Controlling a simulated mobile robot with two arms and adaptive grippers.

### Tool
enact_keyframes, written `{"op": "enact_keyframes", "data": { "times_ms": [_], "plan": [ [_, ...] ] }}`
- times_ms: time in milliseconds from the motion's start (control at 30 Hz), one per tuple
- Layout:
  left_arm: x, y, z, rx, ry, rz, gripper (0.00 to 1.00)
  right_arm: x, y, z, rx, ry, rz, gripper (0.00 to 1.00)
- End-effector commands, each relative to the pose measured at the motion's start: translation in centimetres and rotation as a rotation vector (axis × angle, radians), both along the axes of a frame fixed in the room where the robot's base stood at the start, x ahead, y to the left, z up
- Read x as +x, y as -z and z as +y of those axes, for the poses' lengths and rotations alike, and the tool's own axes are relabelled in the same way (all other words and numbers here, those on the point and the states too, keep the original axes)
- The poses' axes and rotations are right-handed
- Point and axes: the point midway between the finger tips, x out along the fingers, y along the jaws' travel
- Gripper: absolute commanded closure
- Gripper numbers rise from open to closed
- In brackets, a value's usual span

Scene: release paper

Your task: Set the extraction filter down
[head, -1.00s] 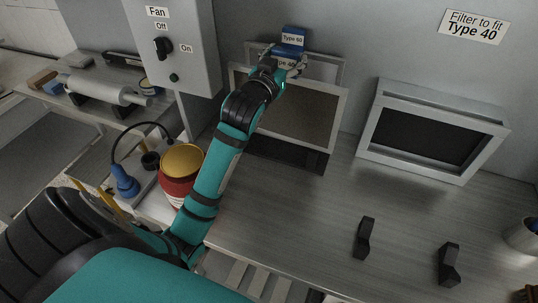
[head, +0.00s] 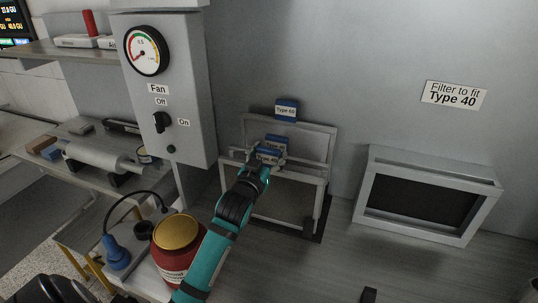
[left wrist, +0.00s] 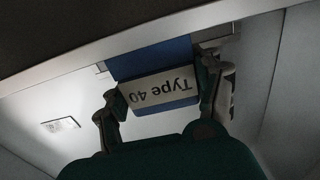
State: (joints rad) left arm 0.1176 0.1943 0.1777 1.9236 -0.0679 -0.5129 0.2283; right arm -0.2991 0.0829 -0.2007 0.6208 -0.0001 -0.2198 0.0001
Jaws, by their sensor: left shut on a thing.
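The extraction filter is a grey-framed panel (head: 323,190) with a blue tab labelled "Type 40" (left wrist: 161,87) at its top edge. It is the front panel of several at the back left of the bench. My left gripper (head: 266,161) is shut on this tab, and in the left wrist view (left wrist: 160,100) the fingers sit on either side of the label, which reads upside down. The filter is upright; its lower edge is close to the dark rack base (head: 326,215), but contact is unclear. My right gripper is not in view.
Behind stands another filter with a blue "Type 60" tab (head: 286,110).

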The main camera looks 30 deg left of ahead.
Motion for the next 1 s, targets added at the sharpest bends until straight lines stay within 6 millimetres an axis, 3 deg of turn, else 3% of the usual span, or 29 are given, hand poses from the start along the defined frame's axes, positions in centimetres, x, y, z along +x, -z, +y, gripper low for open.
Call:
{"op": "enact_keyframes", "data": {
  "times_ms": [333,367,567,867,1000],
  "plan": [
    [0.0,0.2,0.0,0.001,0.000,-0.004,0.82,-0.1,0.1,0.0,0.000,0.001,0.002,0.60],
    [0.0,0.4,0.0,0.000,0.000,-0.001,0.35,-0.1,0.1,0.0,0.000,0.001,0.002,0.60],
    [0.0,0.3,0.0,0.000,0.000,-0.001,0.09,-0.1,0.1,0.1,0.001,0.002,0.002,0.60],
    [0.0,0.0,0.0,0.000,0.000,-0.002,0.09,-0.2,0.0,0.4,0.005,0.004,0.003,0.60],
    [-1.4,0.3,-0.4,0.000,0.001,-0.001,0.09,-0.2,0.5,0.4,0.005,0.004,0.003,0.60]
  ]
}}
